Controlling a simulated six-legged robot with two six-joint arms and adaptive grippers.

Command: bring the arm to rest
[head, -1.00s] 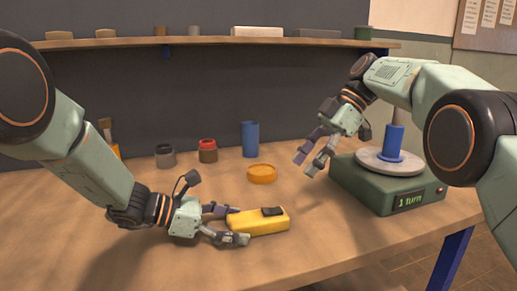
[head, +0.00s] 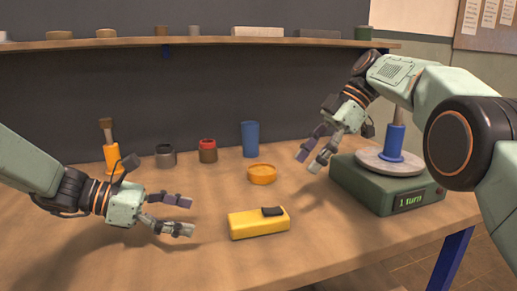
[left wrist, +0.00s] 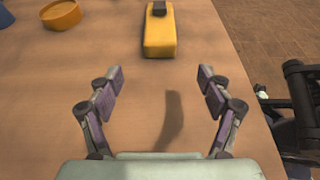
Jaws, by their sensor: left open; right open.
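My left gripper (head: 184,215) is open and empty, low over the left part of the table. It is left of the yellow block (head: 259,223) with a black piece on top, and apart from it. In the left wrist view my left gripper's fingers (left wrist: 160,85) are spread wide with bare table between them, and the yellow block (left wrist: 160,32) lies beyond the fingertips. My right gripper (head: 310,161) is open and empty, above the table just left of the green turntable box (head: 385,187).
The turntable's grey disc (head: 390,162) bears a blue cylinder (head: 388,142). An orange dish (head: 262,174), a blue cup (head: 250,139), a red jar (head: 208,151), a grey jar (head: 165,156) and an orange-handled brush (head: 111,151) stand toward the back. A shelf (head: 200,42) runs behind.

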